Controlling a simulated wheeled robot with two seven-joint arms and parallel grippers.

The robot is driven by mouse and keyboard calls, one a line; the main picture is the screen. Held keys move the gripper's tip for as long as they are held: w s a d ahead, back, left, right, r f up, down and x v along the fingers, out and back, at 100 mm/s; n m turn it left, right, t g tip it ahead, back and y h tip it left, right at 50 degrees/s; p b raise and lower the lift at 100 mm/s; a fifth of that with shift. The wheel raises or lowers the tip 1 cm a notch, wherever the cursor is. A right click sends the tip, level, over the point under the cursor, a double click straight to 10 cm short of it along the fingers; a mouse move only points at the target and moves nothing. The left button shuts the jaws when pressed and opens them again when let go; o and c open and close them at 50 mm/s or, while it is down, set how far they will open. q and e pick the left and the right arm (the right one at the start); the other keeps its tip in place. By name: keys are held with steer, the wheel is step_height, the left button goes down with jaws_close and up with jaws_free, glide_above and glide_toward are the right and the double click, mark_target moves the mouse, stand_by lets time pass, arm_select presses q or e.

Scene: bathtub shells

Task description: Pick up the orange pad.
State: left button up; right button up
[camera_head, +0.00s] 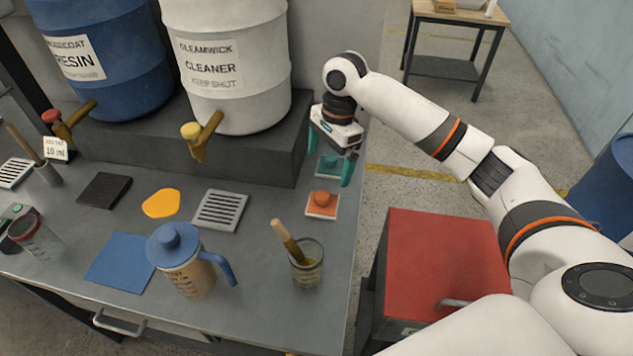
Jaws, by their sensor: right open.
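My left gripper is not in view.
A glass with a wooden-handled brush (307,272) stands in front of the orange pad. A blue-lidded jug (190,275), grey grate (220,210) and orange-yellow patch (161,203) are to the left. Drums stand on a raised dark ledge (250,150) behind. A red cabinet (440,260) is right.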

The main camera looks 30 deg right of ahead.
mark_target(324, 195)
step_height(324, 195, down, 2)
steer(key=shift+s+a+f, duration=0.1)
steer(key=shift+a+f, duration=0.05)
steer(key=shift+f, duration=0.05)
steer(key=f, duration=0.3)
steer(key=shift+s+a+f+p, duration=0.2)
steer(key=shift+a+p, duration=0.1)
steer(key=shift+p, duration=0.05)
steer(key=shift+w+a+f, duration=0.1)
steer(key=shift+f, duration=0.55)
steer(key=f, duration=0.1)
steer(key=f+p, duration=0.1)
steer(key=f, duration=0.1)
steer(key=shift+a+f, duration=0.2)
steer(key=shift+f, duration=0.4)
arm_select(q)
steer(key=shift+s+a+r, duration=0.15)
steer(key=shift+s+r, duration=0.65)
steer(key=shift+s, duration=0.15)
arm_select(e)
steer(key=shift+f, duration=0.15)
steer(key=c, duration=0.6)
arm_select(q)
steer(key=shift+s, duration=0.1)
arm_select(e)
steer(key=shift+c, duration=0.2)
